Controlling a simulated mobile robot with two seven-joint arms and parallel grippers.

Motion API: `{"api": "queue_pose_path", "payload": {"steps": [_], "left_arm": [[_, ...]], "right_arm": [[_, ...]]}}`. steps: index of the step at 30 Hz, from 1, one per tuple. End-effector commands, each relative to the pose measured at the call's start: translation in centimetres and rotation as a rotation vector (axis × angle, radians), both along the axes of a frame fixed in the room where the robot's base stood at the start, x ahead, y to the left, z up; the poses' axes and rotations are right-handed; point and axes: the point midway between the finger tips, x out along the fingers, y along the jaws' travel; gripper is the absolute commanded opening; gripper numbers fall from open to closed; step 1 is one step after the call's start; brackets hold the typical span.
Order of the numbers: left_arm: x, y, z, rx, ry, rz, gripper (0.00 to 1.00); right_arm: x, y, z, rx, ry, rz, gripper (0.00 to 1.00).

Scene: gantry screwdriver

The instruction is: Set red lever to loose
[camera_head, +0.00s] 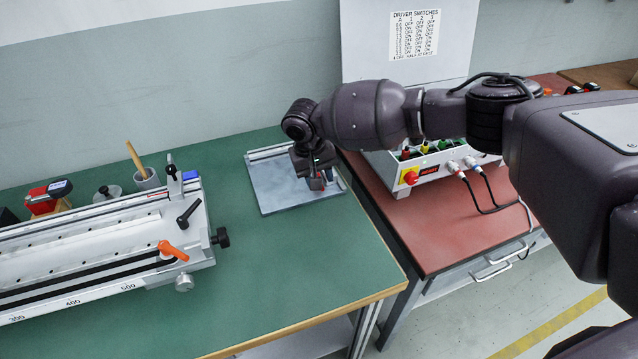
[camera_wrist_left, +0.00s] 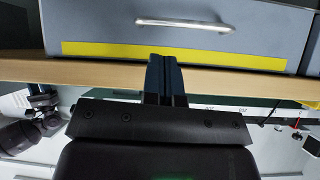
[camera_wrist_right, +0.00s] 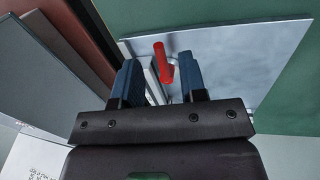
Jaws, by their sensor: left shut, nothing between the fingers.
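The red lever (camera_wrist_right: 163,62) stands at the edge of a grey metal plate (camera_head: 287,190). In the right wrist view it shows between the two fingers of my right gripper (camera_wrist_right: 159,76), with a gap on each side. The right gripper is open. In the head view this gripper (camera_head: 317,178) is low over the plate's right side and partly hides the lever. My left gripper (camera_wrist_left: 165,80) is shut and empty in the left wrist view; it is not in the head view. The lever's base is partly hidden.
A long metal fixture (camera_head: 190,262) with an orange lever (camera_head: 173,250) and a black lever (camera_head: 188,213) lies at the left. A control box (camera_head: 430,172) stands on the red table to the right. A drawer handle (camera_wrist_left: 185,24) is ahead of the left gripper.

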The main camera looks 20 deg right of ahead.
Motion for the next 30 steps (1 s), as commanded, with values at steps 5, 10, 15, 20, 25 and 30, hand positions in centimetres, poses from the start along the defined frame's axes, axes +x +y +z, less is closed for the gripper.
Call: {"api": "queue_pose_path", "payload": {"steps": [5,10,15,20,25,30], "left_arm": [[0.0,0.0,-0.6,0.003,0.008,-0.005,0.00],[-0.2,0.2,-0.8,0.008,0.013,-0.008,0.00],[-0.2,0.3,-0.8,0.012,0.013,-0.009,0.00],[-0.1,0.3,-0.7,0.011,0.013,-0.009,0.00],[-0.1,0.2,-0.7,0.008,0.012,-0.006,0.00],[0.0,0.1,-0.6,0.002,0.009,0.000,0.00]], "right_arm": [[0.0,-0.4,-2.0,-0.001,0.001,-0.001,0.39],[0.0,-0.5,-2.5,0.001,-0.001,-0.001,0.39],[0.0,-0.5,-2.5,0.001,-0.002,-0.001,0.39],[0.0,-0.5,-2.5,0.001,-0.002,-0.001,0.28],[0.0,-0.5,-2.5,0.001,-0.002,0.000,0.02],[0.0,-0.5,-2.5,0.001,-0.003,0.001,0.00]]}}
